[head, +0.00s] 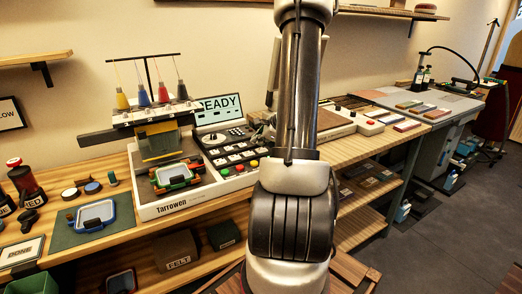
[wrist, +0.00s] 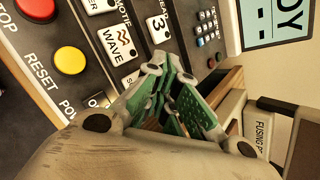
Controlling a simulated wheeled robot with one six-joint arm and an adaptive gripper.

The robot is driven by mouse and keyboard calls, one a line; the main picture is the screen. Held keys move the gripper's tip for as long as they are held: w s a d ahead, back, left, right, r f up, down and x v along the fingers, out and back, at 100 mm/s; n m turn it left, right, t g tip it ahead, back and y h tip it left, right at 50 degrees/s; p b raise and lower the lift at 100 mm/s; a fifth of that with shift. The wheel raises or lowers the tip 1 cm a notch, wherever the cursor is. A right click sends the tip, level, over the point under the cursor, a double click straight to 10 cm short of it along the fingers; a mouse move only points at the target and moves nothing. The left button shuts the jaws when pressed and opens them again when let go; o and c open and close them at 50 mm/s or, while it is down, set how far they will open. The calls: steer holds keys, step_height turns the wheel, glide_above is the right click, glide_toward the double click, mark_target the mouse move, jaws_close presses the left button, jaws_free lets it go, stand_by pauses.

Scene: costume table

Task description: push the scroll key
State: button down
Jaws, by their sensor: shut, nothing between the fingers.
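The embroidery machine's control panel (head: 232,150) shows in the head view, left of my arm, with rows of white keys. In the wrist view a white key with a zigzag mark (wrist: 122,43), labelled WAVE, and a white key marked 3 (wrist: 159,27) lie beyond my gripper. A label starting with S shows near my fingers, but the rest of it is covered. I cannot make out the scroll key for certain. My gripper (wrist: 176,92) is shut and empty over the panel, with green pads on its fingers. In the head view my arm hides it.
A yellow reset button (wrist: 71,61) and a red stop button (wrist: 36,8) sit left of the keys in the wrist view. The READY screen (head: 219,109) stands behind the panel. Thread cones (head: 142,96) and a hooped frame (head: 174,176) are at the left.

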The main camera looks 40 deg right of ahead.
steer(key=shift+f, duration=0.35)
steer(key=shift+f, duration=0.45)
stand_by(0.5)
steer(key=shift+r, duration=0.95)
step_height(320, 180, up, 6)
stand_by(0.4)
stand_by(0.4)
